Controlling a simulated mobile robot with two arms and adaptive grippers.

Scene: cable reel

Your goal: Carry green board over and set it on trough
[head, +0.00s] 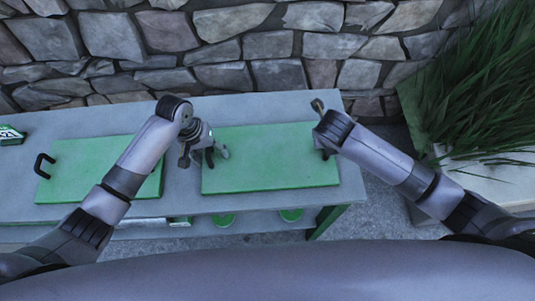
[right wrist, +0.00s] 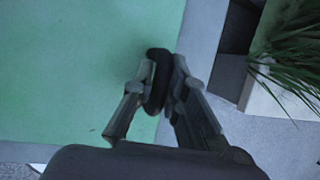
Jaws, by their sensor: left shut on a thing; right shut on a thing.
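The right-hand green board (head: 275,165) is a flat panel, level on or just above the grey table; I cannot tell if it touches. My left gripper (head: 208,153) is shut at its left end, where the fingers hide what they hold. My right gripper (head: 322,150) is at its right end. In the right wrist view this gripper (right wrist: 160,85) is shut on a black handle (right wrist: 157,62) at the edge of the green board (right wrist: 80,70). The stone-like planter box (head: 490,188) at the right, holding grass, may be the trough.
A second green board (head: 75,172) with a black handle (head: 42,165) lies on the left of the grey table (head: 260,108). A small green-and-white sign (head: 10,134) stands far left. Tall grass (head: 475,95) fills the right. A stone wall (head: 200,50) closes the back.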

